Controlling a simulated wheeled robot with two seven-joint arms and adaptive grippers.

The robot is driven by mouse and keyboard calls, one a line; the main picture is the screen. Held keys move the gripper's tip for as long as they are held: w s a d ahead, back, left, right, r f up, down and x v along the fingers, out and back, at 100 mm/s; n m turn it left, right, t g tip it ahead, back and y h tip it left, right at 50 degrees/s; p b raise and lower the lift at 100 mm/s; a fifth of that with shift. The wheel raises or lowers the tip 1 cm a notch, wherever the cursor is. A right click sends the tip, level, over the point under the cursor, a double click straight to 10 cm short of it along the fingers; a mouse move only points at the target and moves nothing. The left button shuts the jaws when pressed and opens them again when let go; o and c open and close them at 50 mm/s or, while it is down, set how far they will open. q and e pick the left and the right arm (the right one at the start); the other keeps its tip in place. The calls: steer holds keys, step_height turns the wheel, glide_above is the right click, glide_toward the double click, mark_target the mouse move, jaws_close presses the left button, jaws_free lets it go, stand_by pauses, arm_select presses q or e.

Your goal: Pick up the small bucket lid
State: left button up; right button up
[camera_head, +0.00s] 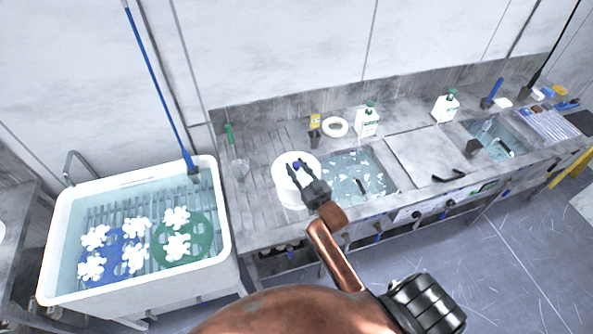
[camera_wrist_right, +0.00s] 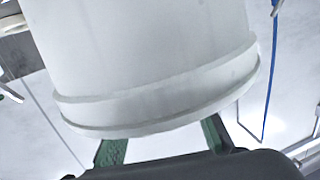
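The small white bucket (camera_head: 287,193) stands on the steel counter, left of the water-filled sink. In the right wrist view, the white bucket (camera_wrist_right: 150,45) and lid rim (camera_wrist_right: 160,108) fill the upper middle. The green-grey fingers show apart below the rim, their tips hidden behind it. My left gripper is not in view.
A white tub (camera_head: 140,288) of water holds blue and green discs with white pieces at left. Behind the bucket are a white tape ring (camera_head: 335,127), a yellow-labelled bottle (camera_head: 315,124) and a pump bottle (camera_head: 367,120). A sink (camera_head: 358,176) lies right of the bucket.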

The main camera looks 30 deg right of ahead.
jaws_close()
steer(key=shift+r, duration=0.2)
